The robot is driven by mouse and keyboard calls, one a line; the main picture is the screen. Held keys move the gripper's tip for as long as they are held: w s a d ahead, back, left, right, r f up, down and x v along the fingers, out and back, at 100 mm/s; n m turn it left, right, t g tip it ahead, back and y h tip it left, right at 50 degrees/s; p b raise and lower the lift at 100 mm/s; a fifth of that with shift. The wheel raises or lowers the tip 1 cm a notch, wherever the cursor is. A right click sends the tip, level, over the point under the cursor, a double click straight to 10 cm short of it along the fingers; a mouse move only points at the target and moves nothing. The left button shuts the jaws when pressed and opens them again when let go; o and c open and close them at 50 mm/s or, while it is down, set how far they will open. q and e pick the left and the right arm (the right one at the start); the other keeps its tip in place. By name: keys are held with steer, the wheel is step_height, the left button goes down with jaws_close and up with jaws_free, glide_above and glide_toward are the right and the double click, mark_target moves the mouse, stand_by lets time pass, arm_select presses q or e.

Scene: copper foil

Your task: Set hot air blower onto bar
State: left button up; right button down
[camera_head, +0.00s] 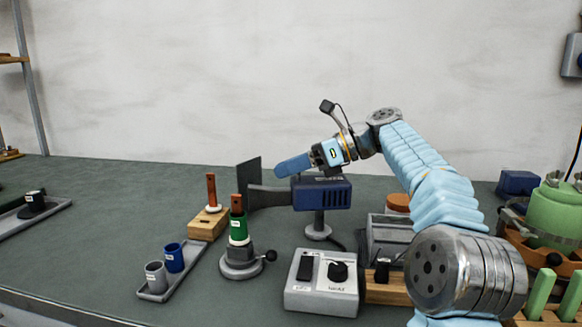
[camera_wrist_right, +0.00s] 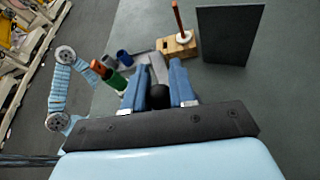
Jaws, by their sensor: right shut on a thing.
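The hot air blower (camera_head: 322,193) is a dark blue body with a dark nozzle pointing left, carried on a post over a round grey base. My right gripper (camera_head: 294,166) reaches in from the right, just above the blower body. In the right wrist view, its blue fingers (camera_wrist_right: 158,88) are closed around a dark part of the blower (camera_wrist_right: 159,97). A copper-coloured bar (camera_head: 237,203) with a green sleeve stands upright in a round grey stand (camera_head: 240,265), in front of the nozzle end. My left gripper shows in neither view.
A dark upright plate (camera_head: 249,172) stands behind the nozzle. A wooden block (camera_head: 207,226) holds a reddish rod (camera_head: 211,189). A tray with a grey cup (camera_head: 155,273) and a blue cup (camera_head: 174,258) is at left. A grey control box (camera_head: 323,284) sits in front.

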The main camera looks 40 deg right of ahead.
steer(key=c, duration=0.9)
jaws_free()
steer(key=shift+c, duration=0.2)
